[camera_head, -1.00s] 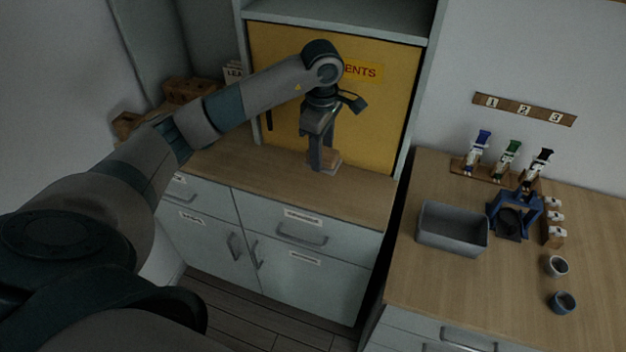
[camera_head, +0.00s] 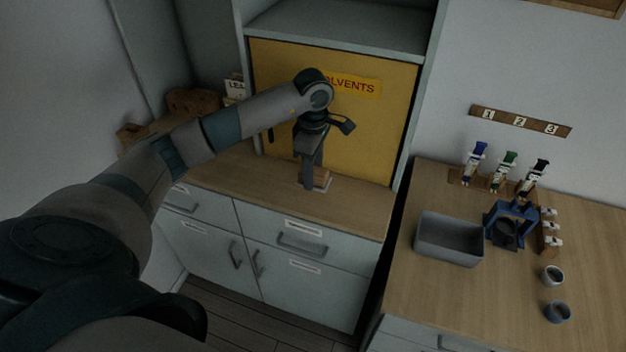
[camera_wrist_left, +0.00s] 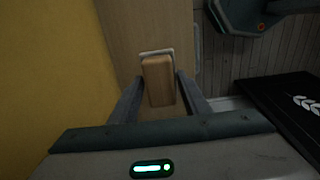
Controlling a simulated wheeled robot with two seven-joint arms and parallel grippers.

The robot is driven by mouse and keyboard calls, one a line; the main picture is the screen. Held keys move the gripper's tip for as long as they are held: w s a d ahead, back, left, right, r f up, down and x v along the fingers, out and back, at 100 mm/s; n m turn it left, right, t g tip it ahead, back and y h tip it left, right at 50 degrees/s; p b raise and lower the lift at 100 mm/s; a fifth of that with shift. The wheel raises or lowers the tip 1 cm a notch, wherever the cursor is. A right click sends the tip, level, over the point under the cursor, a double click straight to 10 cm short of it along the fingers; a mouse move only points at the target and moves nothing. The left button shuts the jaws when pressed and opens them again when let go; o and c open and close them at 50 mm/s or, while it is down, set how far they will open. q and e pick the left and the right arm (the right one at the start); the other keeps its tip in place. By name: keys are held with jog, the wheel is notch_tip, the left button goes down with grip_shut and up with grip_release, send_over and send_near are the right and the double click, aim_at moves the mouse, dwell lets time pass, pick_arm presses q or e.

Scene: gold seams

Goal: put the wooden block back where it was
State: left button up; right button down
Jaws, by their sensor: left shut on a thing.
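My left gripper (camera_head: 313,184) is shut on the wooden block (camera_head: 323,179), low over the wooden counter (camera_head: 250,182) in front of the yellow cabinet door. In the left wrist view the block (camera_wrist_left: 158,82) stands between the two fingers (camera_wrist_left: 160,95). A pale outline (camera_wrist_left: 156,51) shows on the counter just beyond the block's far end. The block covers much of the outline, and I cannot tell whether it touches the counter. My right gripper is not in view.
The yellow door (camera_head: 370,125) rises close behind the gripper. Brown blocks (camera_head: 190,100) sit at the back left. The right counter holds a grey bin (camera_head: 448,240), a blue stand (camera_head: 511,222), bottles (camera_head: 475,162) and two cups (camera_head: 552,275). The counter right of the block is clear.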

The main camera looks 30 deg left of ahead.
pick_arm(q)
jog(key=shift+f, duration=0.5)
jog(key=shift+f+p, duration=0.45)
jog(key=shift+f, duration=0.05)
notch_tip(320, 180, down, 2)
jog(key=shift+p, duration=0.45)
jog(key=shift+f, duration=0.4)
jog(key=o, duration=0.9)
